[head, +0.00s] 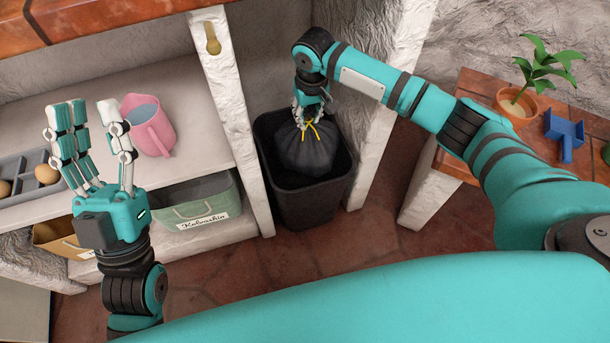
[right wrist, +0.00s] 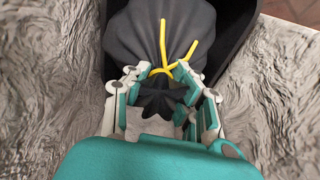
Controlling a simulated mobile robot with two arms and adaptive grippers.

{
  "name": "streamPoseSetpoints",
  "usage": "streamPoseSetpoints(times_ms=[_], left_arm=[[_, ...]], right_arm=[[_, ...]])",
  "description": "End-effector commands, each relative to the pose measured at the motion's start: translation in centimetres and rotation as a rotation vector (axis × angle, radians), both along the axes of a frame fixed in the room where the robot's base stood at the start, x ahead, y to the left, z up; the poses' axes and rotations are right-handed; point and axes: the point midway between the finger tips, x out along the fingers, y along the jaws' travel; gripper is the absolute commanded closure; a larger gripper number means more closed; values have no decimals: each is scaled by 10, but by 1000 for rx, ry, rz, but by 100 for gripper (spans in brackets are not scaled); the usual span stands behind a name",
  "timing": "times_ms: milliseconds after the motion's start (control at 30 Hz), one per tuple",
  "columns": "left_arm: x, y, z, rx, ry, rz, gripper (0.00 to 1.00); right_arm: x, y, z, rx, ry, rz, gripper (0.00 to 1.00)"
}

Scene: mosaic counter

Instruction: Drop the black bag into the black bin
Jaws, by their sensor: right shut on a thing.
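The black bag (head: 304,150) has a yellow tie and hangs from my right gripper (head: 309,112), inside the opening of the black bin (head: 306,203). The bin stands on the floor between two white walls. In the right wrist view my right gripper (right wrist: 162,85) is shut on the gathered neck of the bag (right wrist: 160,32), just below the yellow tie. The bin's dark wall (right wrist: 236,40) shows behind the bag there. Whether the bag touches the bin's floor is hidden. My left gripper (head: 90,113) is open and empty, with its fingers up, in front of the shelf at the left.
A pink pitcher (head: 149,125) and a grey egg tray (head: 44,184) are on the white shelf (head: 190,92) near my left gripper. A green labelled box (head: 197,205) sits below.

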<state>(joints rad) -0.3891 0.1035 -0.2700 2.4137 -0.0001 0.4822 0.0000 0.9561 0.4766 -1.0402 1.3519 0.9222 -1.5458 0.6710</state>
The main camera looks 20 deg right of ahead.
Motion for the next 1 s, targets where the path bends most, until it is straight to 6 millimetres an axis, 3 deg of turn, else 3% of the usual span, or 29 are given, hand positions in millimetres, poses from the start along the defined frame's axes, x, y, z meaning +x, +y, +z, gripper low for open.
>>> streamPoseSetpoints(times_ms=[67, 100, 267, 533, 667, 1000], left_arm=[[0, 0, 0, 0, 1, 0, 67], [0, 0, 0, 0, 1, 0, 67], [0, 0, 0, 0, 1, 0, 67], [1, 0, -1, 1, 3, 0, 67], [1, 0, 0, 1, 3, 1, 67], [1, 0, 0, 1, 3, 0, 67]], right_arm=[[1, 0, 1, 1, -3, 0, 100], [1, 0, 1, 1, -3, 0, 72], [0, 0, 1, 0, -2, 0, 51], [0, 0, 0, -1, 1, 0, 50], [-1, 0, 9, 1, -2, 1, 50], [-8, 0, 77, 1, -5, 1, 50]])
